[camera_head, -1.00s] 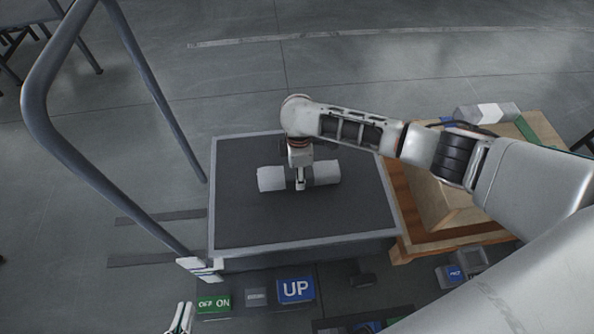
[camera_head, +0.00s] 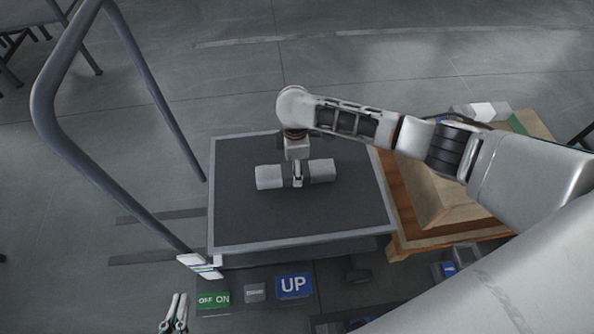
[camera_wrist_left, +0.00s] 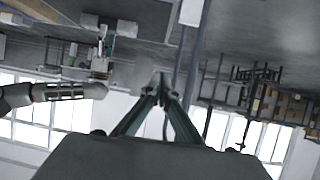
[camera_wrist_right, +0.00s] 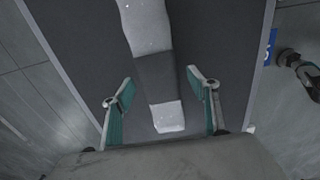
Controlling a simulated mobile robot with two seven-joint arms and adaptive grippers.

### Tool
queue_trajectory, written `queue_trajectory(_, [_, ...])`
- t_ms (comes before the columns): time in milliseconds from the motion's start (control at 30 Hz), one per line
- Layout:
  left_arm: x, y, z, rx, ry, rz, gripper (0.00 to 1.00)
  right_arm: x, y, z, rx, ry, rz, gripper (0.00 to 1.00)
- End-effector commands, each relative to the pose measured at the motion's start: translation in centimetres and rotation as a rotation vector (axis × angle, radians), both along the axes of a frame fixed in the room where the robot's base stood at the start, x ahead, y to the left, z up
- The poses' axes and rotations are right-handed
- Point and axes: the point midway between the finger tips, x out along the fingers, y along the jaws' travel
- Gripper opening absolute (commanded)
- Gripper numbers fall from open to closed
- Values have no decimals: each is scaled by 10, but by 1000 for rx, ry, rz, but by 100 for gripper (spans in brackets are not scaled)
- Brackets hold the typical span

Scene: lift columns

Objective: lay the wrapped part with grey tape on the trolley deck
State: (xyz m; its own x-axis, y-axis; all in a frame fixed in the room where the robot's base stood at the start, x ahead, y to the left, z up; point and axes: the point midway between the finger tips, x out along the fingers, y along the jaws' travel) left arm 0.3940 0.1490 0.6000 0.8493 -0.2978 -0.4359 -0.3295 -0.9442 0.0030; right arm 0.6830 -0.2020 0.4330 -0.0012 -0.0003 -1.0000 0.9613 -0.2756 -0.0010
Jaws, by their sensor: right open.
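The wrapped part is pale with a grey tape band around its middle. It lies across the trolley's dark deck (camera_head: 335,220), and its left end (camera_head: 269,177) and right end (camera_head: 322,170) show beside my right gripper (camera_head: 297,180). In the right wrist view the grey band (camera_wrist_right: 157,77) and pale near end (camera_wrist_right: 168,117) lie between the spread fingers of that gripper (camera_wrist_right: 160,95). The fingers are apart from the part, with a gap on each side. My left gripper (camera_head: 174,310) is at the bottom left, off the trolley, shut and empty.
The trolley's tall grey handle (camera_head: 65,130) stands at the left. A wooden crate (camera_head: 405,220) is against the deck's right side, with another pale, grey-banded item (camera_head: 482,110) behind it. OFF/ON (camera_head: 214,299) and UP (camera_head: 294,286) panels are in front. Deck around the part is clear.

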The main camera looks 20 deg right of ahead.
Motion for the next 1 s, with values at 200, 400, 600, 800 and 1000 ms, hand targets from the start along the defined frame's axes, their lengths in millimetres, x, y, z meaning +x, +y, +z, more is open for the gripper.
queue_trajectory(200, [-16,22,-20,102,51,-16,0,8,1,64,1,-21,0,59])
queue_trajectory(400, [-21,34,-29,150,74,-19,0,4,0,88,1,-13,0,59])
queue_trajectory(600, [-26,40,-36,172,89,-20,0,2,0,95,1,-5,0,59])
queue_trajectory(800, [-27,41,-38,174,94,-21,0,1,0,93,1,-1,0,59])
queue_trajectory(1000, [-27,41,-38,174,94,-21,0,1,0,93,0,-2,0,59])
